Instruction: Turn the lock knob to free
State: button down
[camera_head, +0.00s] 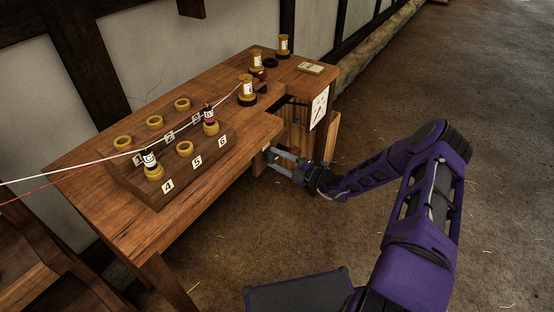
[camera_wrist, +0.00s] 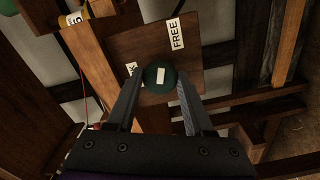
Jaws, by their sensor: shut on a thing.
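The lock knob (camera_wrist: 159,81) is a round dark green knob with a white mark, seen in the wrist view. It is mounted on a wooden panel (camera_wrist: 196,56) with a label reading FREE (camera_wrist: 175,34) and a partly hidden label ending in K (camera_wrist: 131,69). My gripper (camera_wrist: 157,88) has one finger on each side of the knob and is shut on it. In the head view my gripper (camera_head: 283,160) reaches the right side of the wooden bench, and its fingers mostly hide the knob there. The white mark lies nearer the K label in direction than I can firmly judge.
The wooden bench (camera_head: 100,207) carries a numbered block (camera_head: 152,195) with yellow rings and bobbins. White and red cords run off to the left. A white dial (camera_head: 319,107) is on the bench's right end. The floor (camera_head: 400,80) to the right is clear.

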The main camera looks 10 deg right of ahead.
dwell(0.4)
jog(key=shift+c, duration=1.6)
grip_release()
jog(key=v, duration=1.7)
jog(key=shift+s+p, duration=0.2)
jog(key=shift+p, duration=0.1)
jog(key=shift+d, duration=0.1)
